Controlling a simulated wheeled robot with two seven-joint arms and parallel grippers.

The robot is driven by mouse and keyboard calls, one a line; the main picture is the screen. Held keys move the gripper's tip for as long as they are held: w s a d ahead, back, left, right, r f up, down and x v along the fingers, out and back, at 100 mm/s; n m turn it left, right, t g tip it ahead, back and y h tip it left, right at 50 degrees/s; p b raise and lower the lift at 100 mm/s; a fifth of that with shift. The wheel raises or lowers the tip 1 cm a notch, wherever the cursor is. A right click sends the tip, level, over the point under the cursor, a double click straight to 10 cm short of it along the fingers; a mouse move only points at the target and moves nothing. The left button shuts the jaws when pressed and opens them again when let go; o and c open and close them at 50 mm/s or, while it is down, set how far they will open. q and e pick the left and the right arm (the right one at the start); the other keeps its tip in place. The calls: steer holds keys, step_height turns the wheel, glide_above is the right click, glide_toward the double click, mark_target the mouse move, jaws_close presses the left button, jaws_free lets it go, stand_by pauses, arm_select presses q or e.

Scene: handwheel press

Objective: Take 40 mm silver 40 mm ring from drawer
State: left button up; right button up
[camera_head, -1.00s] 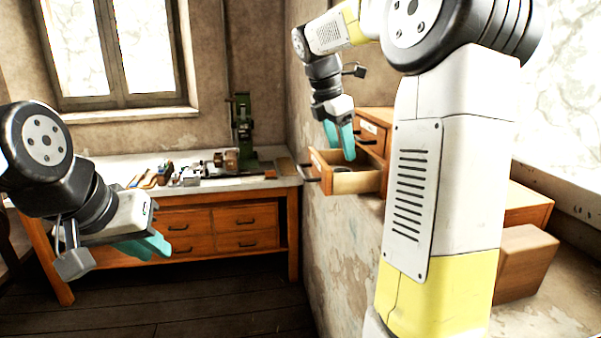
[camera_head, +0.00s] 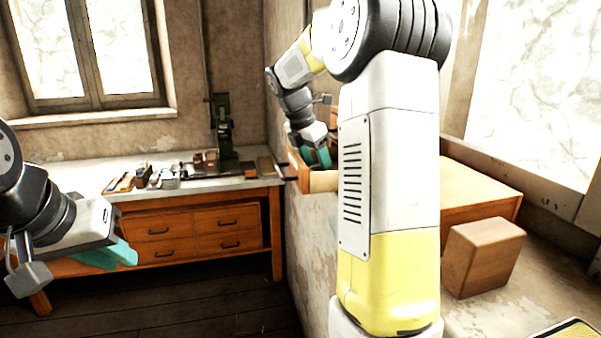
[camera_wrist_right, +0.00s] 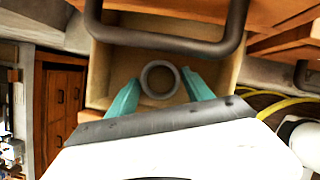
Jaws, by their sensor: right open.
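A grey ring (camera_wrist_right: 145,81) lies on the floor of the open wooden drawer (camera_wrist_right: 107,62) in the right wrist view. My right gripper (camera_wrist_right: 162,84) is open, with one teal finger on each side of the ring; I cannot tell if they touch it. In the head view, my right gripper (camera_head: 318,158) reaches down into the drawer (camera_head: 322,182), partly hidden by my own arm, and the ring is hidden. My left gripper (camera_head: 110,256) is at the lower left, fingers slightly apart and empty, away from the drawer.
The drawer's dark handle (camera_wrist_right: 180,45) crosses above the ring in the wrist view. A workbench (camera_head: 235,183) with a green press (camera_head: 222,130) and small tools stands at the back left. A wooden block (camera_head: 482,258) sits on the right-hand ledge.

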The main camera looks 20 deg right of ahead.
steer(key=c, duration=1.1)
steer(key=shift+r, duration=0.15)
